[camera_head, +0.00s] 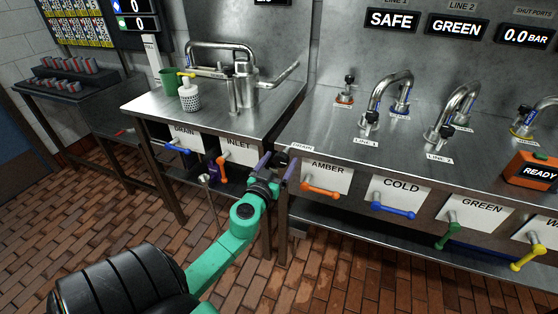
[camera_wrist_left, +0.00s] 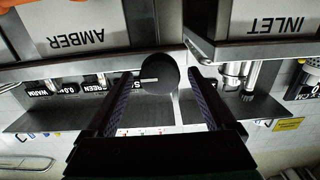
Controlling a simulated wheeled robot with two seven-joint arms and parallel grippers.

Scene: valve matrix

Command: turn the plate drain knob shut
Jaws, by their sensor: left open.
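A dark round knob (camera_wrist_left: 157,75) with a short pale mark lying roughly level shows in the left wrist view, which is upside down. In the head view the knob (camera_head: 281,158) is small and partly hidden by my gripper, beside a small DRAIN label (camera_head: 303,149) at the left end of the right bench. My left gripper (camera_head: 277,164) is open, with its purple-padded fingers either side of the knob. In the left wrist view the gripper (camera_wrist_left: 160,88) shows a gap between each finger and the knob. I cannot tell how deep the fingers reach. My right gripper is not in view.
An orange AMBER lever (camera_head: 320,189) is close on the right, then a blue COLD lever (camera_head: 393,211) and a green one (camera_head: 447,236). A gap separates the benches.

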